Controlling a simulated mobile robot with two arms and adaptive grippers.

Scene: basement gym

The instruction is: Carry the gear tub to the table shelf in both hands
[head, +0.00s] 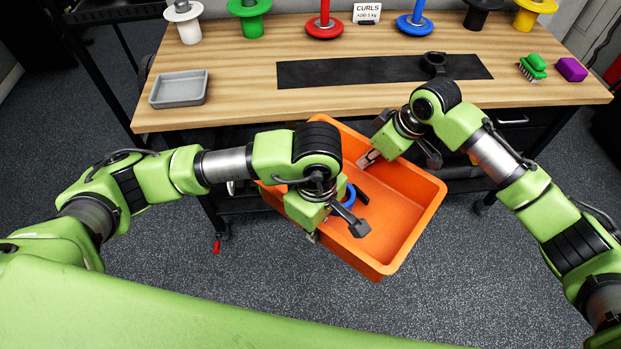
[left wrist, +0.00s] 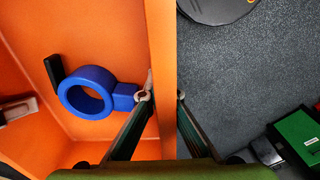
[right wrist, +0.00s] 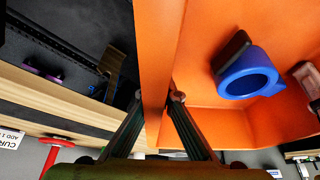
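The orange gear tub (head: 400,225) is in front of the table, above the floor, turned at an angle. My left gripper (head: 335,229) straddles its near-left wall; the left wrist view shows the wall (left wrist: 160,40) pinched between the fingers. My right gripper (head: 402,157) straddles the opposite wall, which shows between the fingers in the right wrist view (right wrist: 157,50). A blue ring-shaped piece (left wrist: 88,92) and a black bar (left wrist: 54,68) lie inside the tub. The dark lower shelf (head: 468,186) under the tabletop is partly hidden by the tub and right arm.
The wooden tabletop (head: 240,105) holds a grey tray (head: 179,88), black mat (head: 350,70), green brush (head: 533,67), purple block (head: 571,69) and several coloured plate stands. A round black object (left wrist: 217,8) and a green case (left wrist: 299,140) are by the tub. Floor is open nearer me.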

